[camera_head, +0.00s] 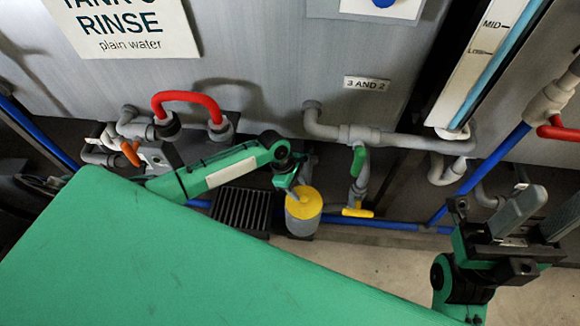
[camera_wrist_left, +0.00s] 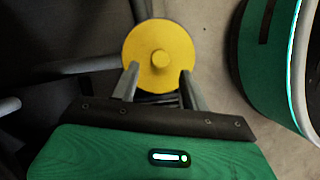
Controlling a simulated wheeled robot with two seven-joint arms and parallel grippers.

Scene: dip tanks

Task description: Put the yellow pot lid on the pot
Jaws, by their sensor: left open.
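The yellow pot lid (camera_head: 304,207) is a round disc that appears to lie on top of the grey pot (camera_head: 301,228), in the middle of the head view. In the left wrist view the lid (camera_wrist_left: 135,46) is seen from above with its round knob (camera_wrist_left: 160,58) at the centre. My left gripper (camera_wrist_left: 159,74) is open, its fingertips apart over the lid's near part, one on each side below the knob. In the head view my left gripper (camera_head: 299,187) is small and partly hides the lid. My right gripper (camera_head: 556,200) is open and empty at the right.
A black slatted grate (camera_head: 242,209) is left of the pot. Grey pipes, a green-handled valve (camera_head: 359,161), a yellow handle (camera_head: 357,212) and a blue pipe (camera_head: 392,225) are close on its right. A red handle (camera_head: 190,97) is above left. Bare floor (camera_head: 395,262) lies in front.

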